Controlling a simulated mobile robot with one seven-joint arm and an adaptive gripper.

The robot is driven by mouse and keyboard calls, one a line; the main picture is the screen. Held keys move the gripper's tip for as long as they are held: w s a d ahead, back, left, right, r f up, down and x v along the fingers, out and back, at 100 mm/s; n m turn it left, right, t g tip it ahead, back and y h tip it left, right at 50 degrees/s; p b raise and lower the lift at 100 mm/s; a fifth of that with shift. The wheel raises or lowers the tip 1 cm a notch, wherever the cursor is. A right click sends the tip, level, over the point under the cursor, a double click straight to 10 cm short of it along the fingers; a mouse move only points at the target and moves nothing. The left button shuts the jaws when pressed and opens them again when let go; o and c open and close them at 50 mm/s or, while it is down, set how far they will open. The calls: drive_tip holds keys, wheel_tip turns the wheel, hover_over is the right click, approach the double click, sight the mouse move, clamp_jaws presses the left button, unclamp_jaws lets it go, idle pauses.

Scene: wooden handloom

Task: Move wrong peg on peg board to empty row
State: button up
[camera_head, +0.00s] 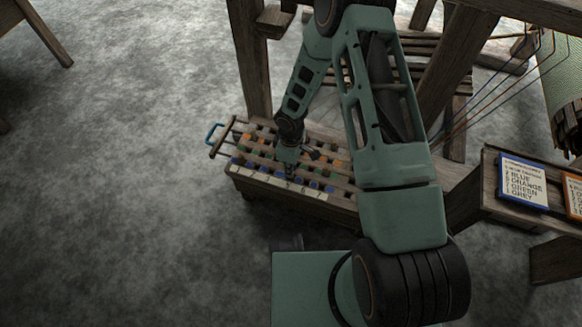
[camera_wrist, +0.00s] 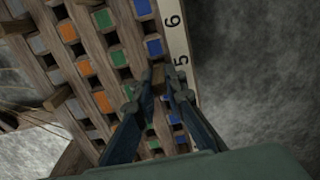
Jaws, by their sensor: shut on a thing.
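The peg board (camera_head: 240,171) is a wooden grid on a bench, with blue, green, orange and grey pegs and a white number strip. In the wrist view the strip (camera_wrist: 177,45) shows 6 and 5. My gripper (camera_head: 289,170) is over the strip side of the board. In the wrist view my gripper (camera_wrist: 154,84) is shut on a small brown wooden peg (camera_wrist: 158,77) in line with the blue pegs. A blue peg (camera_wrist: 154,47) sits just above it. The held peg's colour and whether it is still seated cannot be told.
A blue-framed card (camera_head: 523,181) listing colours stands on a wooden ledge at right, beside an orange-framed card (camera_head: 573,194). A blue handle (camera_head: 213,133) sticks out at the board's left end. Loom posts (camera_head: 251,60) rise behind.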

drive_tip(key=shift+f+b, duration=1)
drive_tip(key=shift+f, duration=0.4)
drive_tip(key=o, duration=0.8)
drive_tip(key=shift+o, duration=0.2)
wheel_tip(320, 180, up, 12)
drive_tip(key=shift+r, duration=0.1)
